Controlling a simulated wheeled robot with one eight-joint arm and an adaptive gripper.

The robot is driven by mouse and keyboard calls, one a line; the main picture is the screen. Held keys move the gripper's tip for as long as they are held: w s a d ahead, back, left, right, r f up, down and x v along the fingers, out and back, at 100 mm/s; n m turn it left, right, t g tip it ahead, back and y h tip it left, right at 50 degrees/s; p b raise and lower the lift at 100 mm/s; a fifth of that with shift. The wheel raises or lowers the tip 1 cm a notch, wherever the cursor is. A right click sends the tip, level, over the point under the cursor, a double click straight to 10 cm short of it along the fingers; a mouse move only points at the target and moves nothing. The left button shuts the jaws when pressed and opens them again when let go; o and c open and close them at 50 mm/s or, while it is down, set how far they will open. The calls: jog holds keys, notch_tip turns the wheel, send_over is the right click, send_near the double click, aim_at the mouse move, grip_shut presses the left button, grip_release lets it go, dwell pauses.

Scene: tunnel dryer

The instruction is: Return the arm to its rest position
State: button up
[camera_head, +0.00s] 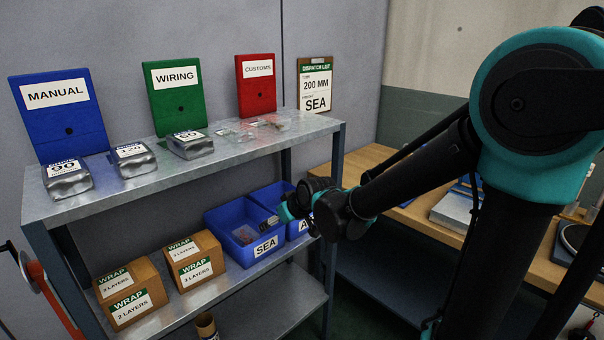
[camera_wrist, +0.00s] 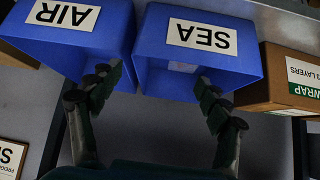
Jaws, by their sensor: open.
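My gripper (camera_head: 296,206) is at the end of my arm, which reaches from the right side of the head view toward the shelf. It is beside the blue SEA bin (camera_head: 237,246) and in front of the blue AIR bin (camera_head: 293,231), partly hiding both. In the wrist view my gripper (camera_wrist: 155,92) is open, with its two fingers apart and nothing between them. In that view the fingertips appear over the lower edges of the SEA bin (camera_wrist: 200,65) and AIR bin (camera_wrist: 65,55). I cannot tell whether they touch.
The metal shelf (camera_head: 230,155) holds several metal packs, clear bags and blue, green and red folders above. WRAP boxes (camera_head: 195,262) stand left of the bins. A wooden workbench (camera_head: 405,215) with equipment is at the right. A red-handled tool (camera_head: 48,290) is at the left edge.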

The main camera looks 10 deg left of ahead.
jog(key=s+d+f+m+h, duration=0.1)
jog(key=s+d+m+h, duration=0.3)
jog(key=d, duration=1.3)
jog(key=w+d+f+m+h, duration=0.15)
jog(key=d+m, duration=0.35)
jog(key=d, duration=1.3)
jog(key=s+f+g, duration=0.1)
jog(key=s+f, duration=0.5)
jog(key=s, duration=0.5)
jog(key=shift+s+a+f+g+h, duration=0.15)
jog(key=shift+s+a+g+h, duration=0.05)
jog(key=shift+a+g+h, duration=0.15)
